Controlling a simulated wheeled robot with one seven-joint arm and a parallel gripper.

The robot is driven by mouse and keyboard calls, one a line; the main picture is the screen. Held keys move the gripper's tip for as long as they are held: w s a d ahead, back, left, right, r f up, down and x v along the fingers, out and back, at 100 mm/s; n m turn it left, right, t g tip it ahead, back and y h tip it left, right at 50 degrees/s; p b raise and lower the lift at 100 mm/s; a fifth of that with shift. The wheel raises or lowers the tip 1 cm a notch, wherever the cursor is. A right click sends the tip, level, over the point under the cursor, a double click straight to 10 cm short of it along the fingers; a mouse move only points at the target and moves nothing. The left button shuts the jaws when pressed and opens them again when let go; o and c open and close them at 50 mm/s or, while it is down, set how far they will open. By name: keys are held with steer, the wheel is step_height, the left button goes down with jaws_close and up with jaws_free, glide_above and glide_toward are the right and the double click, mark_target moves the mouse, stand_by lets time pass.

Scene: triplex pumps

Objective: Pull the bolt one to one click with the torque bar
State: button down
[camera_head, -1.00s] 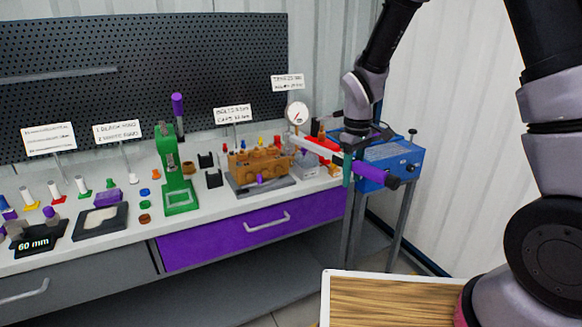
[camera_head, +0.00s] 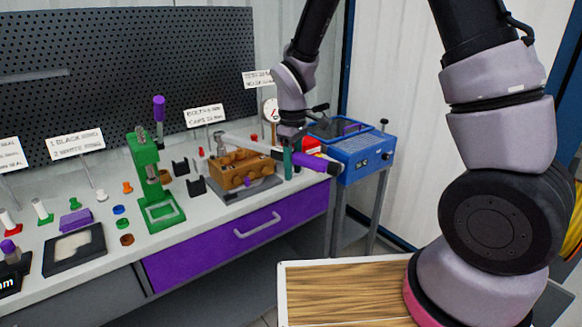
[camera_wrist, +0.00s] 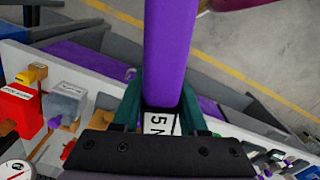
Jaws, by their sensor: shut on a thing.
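The torque bar (camera_head: 250,145) has a pale shaft, a purple handle and a black end. My gripper (camera_head: 287,163) is shut on it, with teal fingers on both sides. The bar's head is at the upper left, above or at the top of the brown pump block (camera_head: 232,176); I cannot tell whether it touches a bolt. Bolt one cannot be made out. In the wrist view the purple handle (camera_wrist: 166,50) runs up between the fingers (camera_wrist: 160,112), and a white "5 N" label (camera_wrist: 160,122) shows between them.
The pump block stands on a grey plate (camera_head: 262,188) on the white bench. A green press (camera_head: 150,180) stands to its left. A blue machine (camera_head: 350,150) and a gauge (camera_head: 271,108) are to the right. A wood-topped surface (camera_head: 340,290) is in front.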

steer(key=shift+d+f, duration=0.1)
steer(key=shift+f, duration=2.35)
steer(key=shift+s+a+m, duration=2)
steer(key=shift+s+a, duration=1.35)
steer(key=shift+a, duration=0.15)
steer(key=w+d+n, duration=0.2)
steer(key=w+d, duration=0.2)
steer(key=d, duration=0.1)
steer(key=shift+w+n, duration=0.3)
